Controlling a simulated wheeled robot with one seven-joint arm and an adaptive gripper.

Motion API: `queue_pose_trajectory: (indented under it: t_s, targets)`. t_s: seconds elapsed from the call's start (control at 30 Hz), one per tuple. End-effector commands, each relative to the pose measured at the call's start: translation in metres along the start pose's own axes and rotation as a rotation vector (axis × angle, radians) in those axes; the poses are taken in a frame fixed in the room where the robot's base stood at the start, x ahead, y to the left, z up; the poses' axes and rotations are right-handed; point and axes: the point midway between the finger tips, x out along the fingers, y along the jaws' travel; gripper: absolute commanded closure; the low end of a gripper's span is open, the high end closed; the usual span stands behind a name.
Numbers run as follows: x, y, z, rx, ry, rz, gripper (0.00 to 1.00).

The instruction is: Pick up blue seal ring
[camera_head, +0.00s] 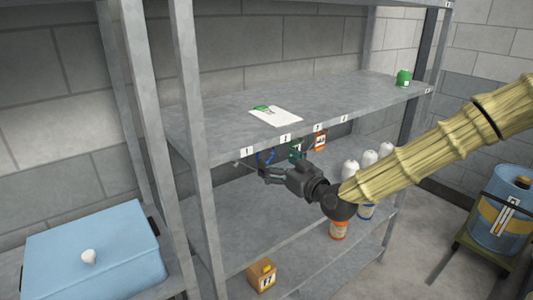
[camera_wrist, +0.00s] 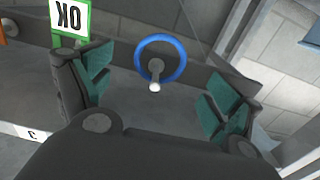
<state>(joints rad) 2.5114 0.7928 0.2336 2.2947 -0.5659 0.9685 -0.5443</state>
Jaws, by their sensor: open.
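The blue seal ring (camera_wrist: 183,62) hangs on a grey peg (camera_wrist: 156,68) with a white tip, in the upper middle of the wrist view. In the head view the ring (camera_head: 271,155) shows small, just under the front edge of the upper shelf. My gripper (camera_wrist: 158,90) is open, with green pads on its two fingers. The fingers stand apart on either side of the ring in the wrist view, and nothing is between them in contact. In the head view my gripper (camera_head: 266,170) reaches left, close to the ring, and its fingers partly cover that area.
The numbered upper shelf (camera_head: 220,127) is above my gripper. White-capped bottles (camera_head: 369,159) stand behind my arm. A wooden box (camera_head: 262,277) sits lower down.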

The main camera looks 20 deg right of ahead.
Motion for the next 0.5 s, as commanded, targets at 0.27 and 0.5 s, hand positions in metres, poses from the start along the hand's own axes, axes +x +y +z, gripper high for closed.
queue_pose_trajectory:
  t_s: [0.27,0.5]
  targets:
    - [0.011,0.0,0.0,0.002,-0.001,0.0,0.09]
    - [0.028,0.001,0.0,0.002,-0.002,0.001,0.09]
